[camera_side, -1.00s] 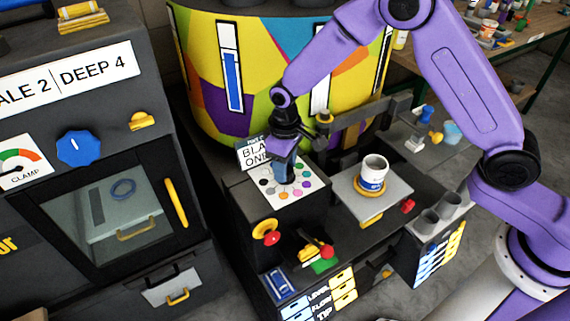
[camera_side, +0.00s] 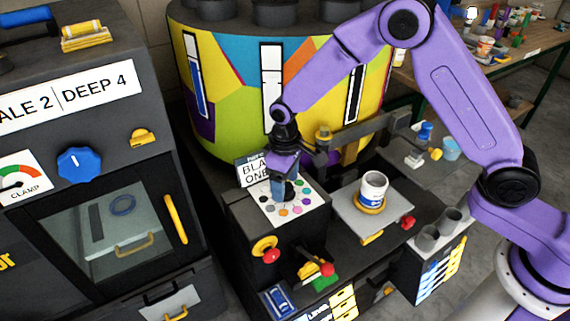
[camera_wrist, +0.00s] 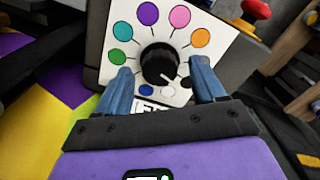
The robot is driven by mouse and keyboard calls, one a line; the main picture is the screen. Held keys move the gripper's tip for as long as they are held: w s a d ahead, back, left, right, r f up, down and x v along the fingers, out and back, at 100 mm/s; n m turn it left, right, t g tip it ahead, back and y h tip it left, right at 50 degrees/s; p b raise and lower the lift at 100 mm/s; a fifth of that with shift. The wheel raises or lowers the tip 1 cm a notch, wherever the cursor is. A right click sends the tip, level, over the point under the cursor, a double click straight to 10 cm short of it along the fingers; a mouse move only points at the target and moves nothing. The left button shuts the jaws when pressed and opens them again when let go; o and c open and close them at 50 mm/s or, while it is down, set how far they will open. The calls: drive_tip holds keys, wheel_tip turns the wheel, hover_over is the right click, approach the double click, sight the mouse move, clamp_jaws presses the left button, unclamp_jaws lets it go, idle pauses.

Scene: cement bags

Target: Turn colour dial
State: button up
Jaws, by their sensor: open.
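The colour dial is a black round knob (camera_wrist: 158,62) on a white panel ringed with coloured dots (camera_wrist: 210,35). In the wrist view its white pointer line is at the lower right, towards the white and black dots. My gripper (camera_wrist: 160,72) is open with blue fingers on either side of the knob. In the side view my gripper (camera_side: 281,190) points down over the dot panel (camera_side: 305,200) and hides part of the dial.
A label sign (camera_side: 252,171) stands just behind the panel. A red knob (camera_side: 269,255) and a red-tipped lever (camera_side: 325,269) are in front. A paint can (camera_side: 373,187) stands on a plate to the right. The large multicoloured drum (camera_side: 235,100) is close behind my gripper.

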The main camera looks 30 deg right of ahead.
wheel_tip(320, 180, up, 17)
idle(0.5)
drive_tip(key=shift+r, duration=0.1)
drive_tip(key=s+d+n, duration=0.2)
drive_tip(key=s+d, duration=0.4)
drive_tip(key=s, duration=0.4)
drive_tip(key=s+d+f+n, duration=0.1)
drive_tip(key=s+d+n, duration=0.1)
drive_tip(key=s+d, duration=0.4)
drive_tip(key=s+d+f+n, duration=0.1)
drive_tip(key=s+d, duration=0.5)
drive_tip(key=s, duration=0.9)
drive_tip(key=shift+n, duration=0.5)
drive_tip(key=shift+d, duration=0.1)
